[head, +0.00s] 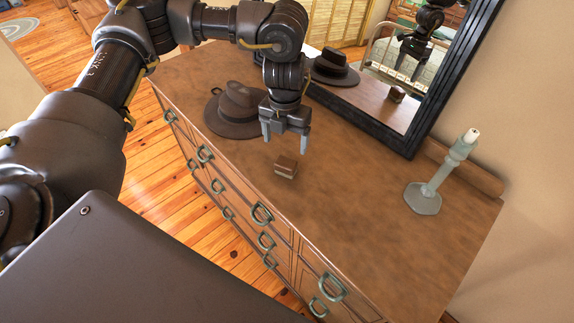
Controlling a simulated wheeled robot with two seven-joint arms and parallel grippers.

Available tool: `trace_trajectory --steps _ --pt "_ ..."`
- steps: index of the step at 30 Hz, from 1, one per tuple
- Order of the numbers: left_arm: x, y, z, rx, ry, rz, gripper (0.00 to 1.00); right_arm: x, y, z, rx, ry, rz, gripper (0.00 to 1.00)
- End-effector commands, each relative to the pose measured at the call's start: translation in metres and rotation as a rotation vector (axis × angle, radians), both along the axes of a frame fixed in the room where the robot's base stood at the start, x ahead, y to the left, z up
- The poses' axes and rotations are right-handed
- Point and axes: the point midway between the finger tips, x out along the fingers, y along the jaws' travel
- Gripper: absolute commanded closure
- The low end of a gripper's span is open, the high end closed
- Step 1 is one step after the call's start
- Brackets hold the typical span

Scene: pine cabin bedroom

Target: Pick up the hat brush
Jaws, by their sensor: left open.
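The hat brush (286,166) looks like a small brown block with a paler lower part. It lies on the dresser top (340,215), near the front edge. My left gripper (286,146) points down just above and behind the brush, with its two grey fingers apart and nothing between them. A small gap seems to lie between the fingertips and the brush, but its depth is hard to tell. My right gripper is not in the view.
A dark brown brimmed hat (238,110) lies on the dresser, left of the gripper. A black-framed mirror (425,120) stands along the back, reflecting hat, brush and arm. A pale green candlestick (424,196) stands at the right. The dresser top between brush and candlestick is clear.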

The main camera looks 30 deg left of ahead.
Motion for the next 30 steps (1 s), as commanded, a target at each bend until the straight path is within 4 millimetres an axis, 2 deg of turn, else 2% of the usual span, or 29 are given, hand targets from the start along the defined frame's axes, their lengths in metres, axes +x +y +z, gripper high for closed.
trace_trajectory --steps 3,6,15,21,24,30 --pt "-0.001 -0.001 -0.019 -0.001 0.005 0.000 0.20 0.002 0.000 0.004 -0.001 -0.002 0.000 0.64" --pt "-0.001 -0.002 -0.029 -0.002 0.003 -0.002 0.20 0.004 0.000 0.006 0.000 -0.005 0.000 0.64" --pt "-0.001 -0.003 -0.039 -0.002 0.002 -0.003 0.20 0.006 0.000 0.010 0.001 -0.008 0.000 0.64" --pt "-0.005 -0.005 -0.063 -0.002 0.005 -0.003 0.20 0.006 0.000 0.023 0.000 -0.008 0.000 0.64" --pt "-0.004 -0.005 -0.077 -0.003 0.003 -0.003 0.20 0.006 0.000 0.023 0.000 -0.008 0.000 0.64" --pt "-0.003 -0.005 -0.086 -0.002 -0.001 -0.005 0.20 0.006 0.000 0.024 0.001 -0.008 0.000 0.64"
